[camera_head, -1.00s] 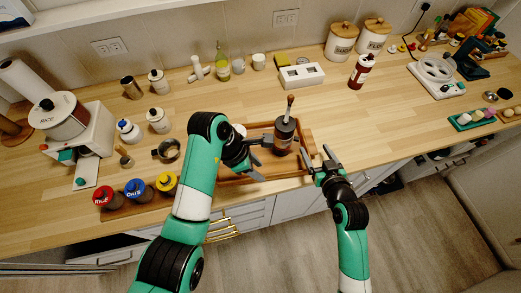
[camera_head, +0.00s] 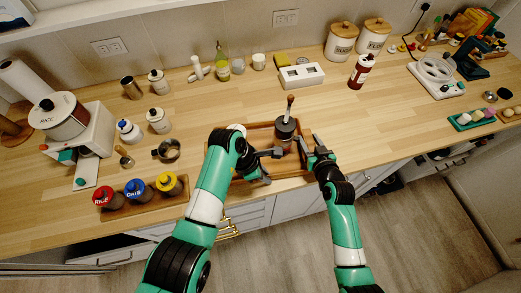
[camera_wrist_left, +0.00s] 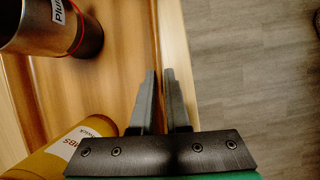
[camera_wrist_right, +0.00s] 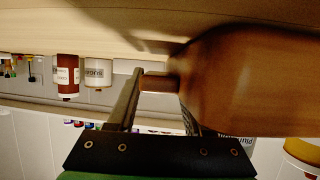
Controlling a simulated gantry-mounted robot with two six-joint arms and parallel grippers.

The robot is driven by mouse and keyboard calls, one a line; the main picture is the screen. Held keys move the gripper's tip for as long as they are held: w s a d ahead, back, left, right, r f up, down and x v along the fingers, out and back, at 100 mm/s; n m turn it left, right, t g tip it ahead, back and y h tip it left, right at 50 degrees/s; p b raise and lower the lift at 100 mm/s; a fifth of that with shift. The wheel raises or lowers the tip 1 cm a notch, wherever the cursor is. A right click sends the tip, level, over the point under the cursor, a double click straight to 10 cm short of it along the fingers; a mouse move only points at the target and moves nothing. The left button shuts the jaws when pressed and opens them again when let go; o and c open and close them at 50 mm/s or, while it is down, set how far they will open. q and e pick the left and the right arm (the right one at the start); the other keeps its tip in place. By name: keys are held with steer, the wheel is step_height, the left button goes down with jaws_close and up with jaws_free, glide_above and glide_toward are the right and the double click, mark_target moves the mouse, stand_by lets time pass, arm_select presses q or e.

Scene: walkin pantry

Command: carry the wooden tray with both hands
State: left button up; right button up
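The brown wooden tray (camera_head: 297,172) lies on the counter near its front edge. A dark jar (camera_head: 284,135) with a wooden handle on top stands in it; its "Plum" label shows in the left wrist view (camera_wrist_left: 58,12). A yellow jar (camera_wrist_left: 75,145) also shows there. My left gripper (camera_head: 270,167) is over the tray's front side, its fingers close to the front rim; whether they pinch it is unclear. My right gripper (camera_head: 309,141) is at the tray's right end. In the right wrist view its fingers are apart, beside a brown, tab-like part (camera_wrist_right: 158,82), likely the tray's handle.
A rack of jars with red, blue and yellow lids (camera_head: 147,207) stands left of the tray. A white box (camera_head: 302,75) and a red bottle (camera_head: 360,72) stand farther back.

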arm_select(q)
jaws_close()
arm_select(e)
steer(key=shift+c, duration=1.2)
jaws_close()
arm_select(q)
steer(key=shift+r, duration=0.1)
arm_select(e)
steer(key=shift+r, duration=0.15)
